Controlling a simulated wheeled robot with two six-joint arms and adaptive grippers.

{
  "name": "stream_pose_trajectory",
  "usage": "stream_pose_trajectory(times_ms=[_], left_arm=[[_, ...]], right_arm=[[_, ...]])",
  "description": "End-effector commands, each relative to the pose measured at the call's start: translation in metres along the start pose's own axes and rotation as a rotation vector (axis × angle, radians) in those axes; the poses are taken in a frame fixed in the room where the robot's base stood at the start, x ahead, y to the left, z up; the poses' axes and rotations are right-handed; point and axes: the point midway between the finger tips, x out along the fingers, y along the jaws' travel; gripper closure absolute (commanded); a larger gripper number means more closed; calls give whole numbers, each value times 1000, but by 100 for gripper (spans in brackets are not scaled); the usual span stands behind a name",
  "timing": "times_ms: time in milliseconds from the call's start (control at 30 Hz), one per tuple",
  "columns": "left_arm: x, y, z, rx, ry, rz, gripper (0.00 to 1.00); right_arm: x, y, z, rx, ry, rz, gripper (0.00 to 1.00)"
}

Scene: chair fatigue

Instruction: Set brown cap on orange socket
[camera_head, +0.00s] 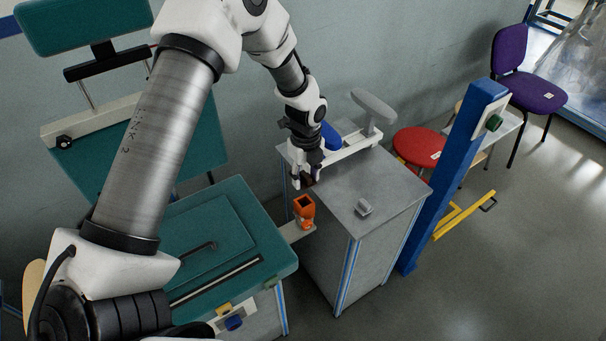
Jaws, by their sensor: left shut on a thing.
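My left arm comes in from the left, and its gripper (304,180) points down near the left edge of the grey cabinet top. It is shut on a small dark brown thing, the brown cap (308,181), mostly hidden by the fingers. The orange socket (304,206) stands just below the gripper in the picture, on a light bracket between the green bench and the cabinet. Its square top opening faces up and looks empty. The cap is apart from the socket in the picture; the height between them is hard to tell. My right gripper is not in view.
A green padded bench (225,235) lies left. A blue post (455,175), a red stool (419,147) and a purple chair (530,85) stand right.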

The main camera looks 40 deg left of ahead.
Motion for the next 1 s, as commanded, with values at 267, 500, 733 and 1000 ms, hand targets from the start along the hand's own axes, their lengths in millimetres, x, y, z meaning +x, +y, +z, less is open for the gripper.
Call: stream_pose_trajectory(times_ms=[267, 500, 733, 1000], left_arm=[[0, 0, 0, 0, 1, 1, 86], [29, 0, 0, 0, 1, 1, 86], [53, 0, 0, 0, 1, 1, 86], [58, 0, 0, 0, 0, 0, 86]], right_arm=[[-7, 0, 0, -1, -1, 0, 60], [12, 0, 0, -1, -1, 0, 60], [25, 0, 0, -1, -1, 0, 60], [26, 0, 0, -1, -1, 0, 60]])
